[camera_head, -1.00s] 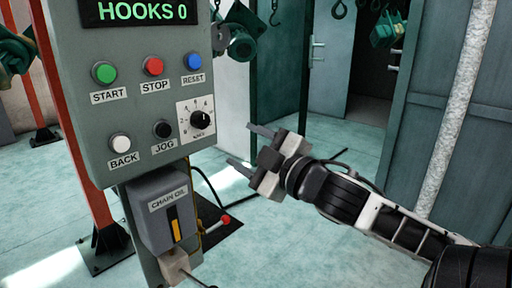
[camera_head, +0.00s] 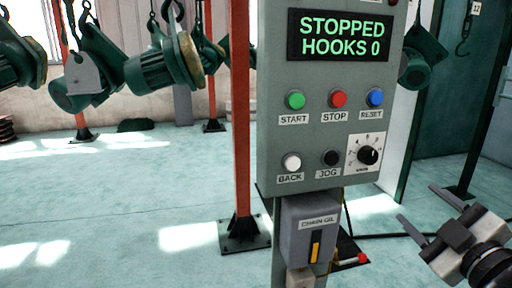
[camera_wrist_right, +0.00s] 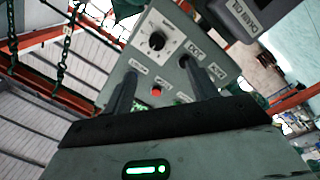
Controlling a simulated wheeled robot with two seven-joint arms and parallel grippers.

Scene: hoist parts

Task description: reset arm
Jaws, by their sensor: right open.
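My right gripper (camera_head: 420,222) is at the lower right of the head view, open and empty, its two fingers pointing left toward the control panel (camera_head: 270,130) and apart from it. In the right wrist view its two fingers (camera_wrist_right: 158,85) stand apart with the panel (camera_wrist_right: 205,50) behind them. The panel's display reads "STOPPED HOOKS 0". It carries a green START button (camera_head: 295,99), a red STOP button (camera_head: 338,98), a blue RESET button (camera_head: 375,96), a white BACK button (camera_head: 292,161), a black JOG button (camera_head: 330,158) and a dial (camera_head: 368,155). My left gripper is not in view.
A chain oil box (camera_head: 300,235) hangs below the panel. A red post (camera_head: 240,120) stands left of it on a dark base plate. Green hoist motors (camera_head: 160,65) hang at the upper left. The floor at the left is largely clear.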

